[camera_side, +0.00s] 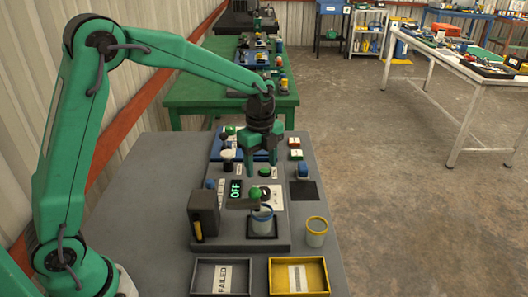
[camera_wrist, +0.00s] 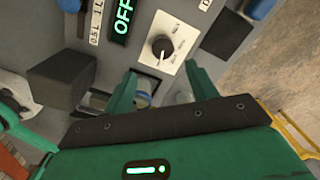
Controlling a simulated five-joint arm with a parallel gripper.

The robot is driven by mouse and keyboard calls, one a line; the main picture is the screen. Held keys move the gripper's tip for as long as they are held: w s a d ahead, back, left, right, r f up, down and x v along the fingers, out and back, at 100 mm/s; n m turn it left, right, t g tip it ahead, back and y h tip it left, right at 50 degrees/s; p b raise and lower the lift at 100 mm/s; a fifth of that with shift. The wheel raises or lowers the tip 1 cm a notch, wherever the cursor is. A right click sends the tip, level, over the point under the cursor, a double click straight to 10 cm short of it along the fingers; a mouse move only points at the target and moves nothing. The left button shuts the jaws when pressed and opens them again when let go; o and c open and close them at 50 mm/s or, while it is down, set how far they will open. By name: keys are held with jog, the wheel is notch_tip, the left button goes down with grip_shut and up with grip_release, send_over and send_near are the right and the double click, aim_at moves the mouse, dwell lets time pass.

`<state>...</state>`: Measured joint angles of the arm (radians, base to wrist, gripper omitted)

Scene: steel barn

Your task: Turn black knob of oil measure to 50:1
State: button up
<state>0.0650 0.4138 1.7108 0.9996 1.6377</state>
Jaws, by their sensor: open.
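The black knob (camera_wrist: 161,47) sits on a white dial plate (camera_wrist: 183,38) in the wrist view, with a pale pointer mark on its lower part. The scale labels are too small to read. The white plate also shows in the side view (camera_side: 278,196), beside the lit OFF display (camera_side: 236,190). My gripper (camera_side: 262,170) hangs over the panel, fingers down, in the side view. In the wrist view my gripper (camera_wrist: 162,70) is open and empty; its fingertips are apart, to either side just below the knob in the picture, and I see no contact with it.
A cup with a blue rim (camera_side: 262,214) stands on a dark pad near the plate. A dark box (camera_side: 203,212) stands at left. A yellow-rimmed cup (camera_side: 316,232), a FAILED tray (camera_side: 224,277) and a yellow tray (camera_side: 298,275) are in front. The left tabletop is clear.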

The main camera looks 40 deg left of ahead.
aim_at(264, 190)
jog(key=shift+w+f+m, duration=0.3)
jog(key=shift+w+f, duration=0.1)
jog(key=shift+f, duration=0.2)
jog(key=shift+f, duration=3.9)
jog(key=c, duration=1)
